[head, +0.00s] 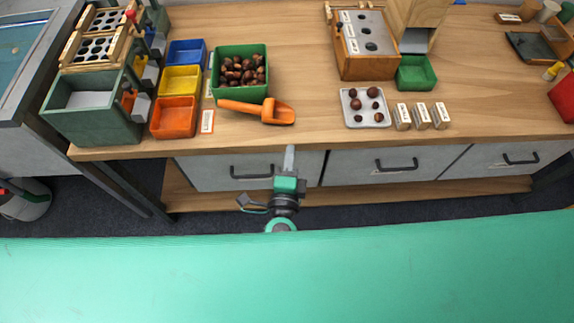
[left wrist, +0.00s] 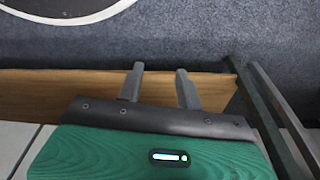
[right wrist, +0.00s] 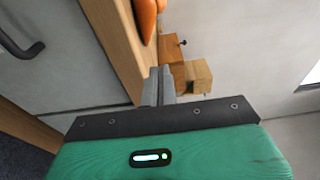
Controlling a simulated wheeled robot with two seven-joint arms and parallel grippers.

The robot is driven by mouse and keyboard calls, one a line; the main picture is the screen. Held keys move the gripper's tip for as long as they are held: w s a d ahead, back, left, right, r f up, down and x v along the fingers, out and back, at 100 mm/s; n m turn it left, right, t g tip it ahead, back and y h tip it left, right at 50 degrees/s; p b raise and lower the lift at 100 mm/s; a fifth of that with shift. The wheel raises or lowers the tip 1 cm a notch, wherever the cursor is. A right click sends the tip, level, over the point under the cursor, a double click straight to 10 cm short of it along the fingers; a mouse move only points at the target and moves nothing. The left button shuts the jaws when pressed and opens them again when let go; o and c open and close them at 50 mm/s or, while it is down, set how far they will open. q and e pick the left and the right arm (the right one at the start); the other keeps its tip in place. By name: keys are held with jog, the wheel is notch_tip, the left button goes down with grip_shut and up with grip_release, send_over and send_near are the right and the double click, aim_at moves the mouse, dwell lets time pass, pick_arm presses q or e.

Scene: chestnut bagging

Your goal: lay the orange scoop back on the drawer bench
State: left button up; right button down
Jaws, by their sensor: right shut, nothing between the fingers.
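The orange scoop (head: 277,114) lies on the wooden drawer bench (head: 330,136), just in front of the green bin of chestnuts (head: 240,93). Its handle points left and its bowl is to the right, near the bench's front edge. Part of it also shows at the top of the right wrist view (right wrist: 146,18). My right gripper (head: 290,149) is shut and empty at the bench's front edge, below and apart from the scoop. My left gripper (left wrist: 158,72) is open and empty, over the floor and a wooden shelf; it is out of the head view.
Blue, yellow and orange trays (head: 175,118) stand left of the bin. A plate with several chestnuts (head: 354,109) and small labelled blocks (head: 421,116) lie to the right. Grey drawers with dark handles (head: 396,166) are under the bench top. Bare bench lies right of the scoop.

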aim_at(282, 137)
jog(key=w, duration=0.5)
jog(key=shift+w+d, duration=0.1)
jog(key=shift+d, duration=0.1)
jog(key=shift+w+a, duration=0.6)
jog(key=shift+w, duration=0.2)
jog(key=shift+w+a, duration=0.3)
jog(key=shift+w, duration=0.1)
pick_arm(q)
jog(key=shift+s+f, duration=0.15)
jog(key=shift+f, duration=0.3)
pick_arm(e)
jog(key=shift+w, duration=0.1)
pick_arm(q)
jog(key=shift+r, duration=0.1)
pick_arm(e)
jog(key=shift+a, duration=0.1)
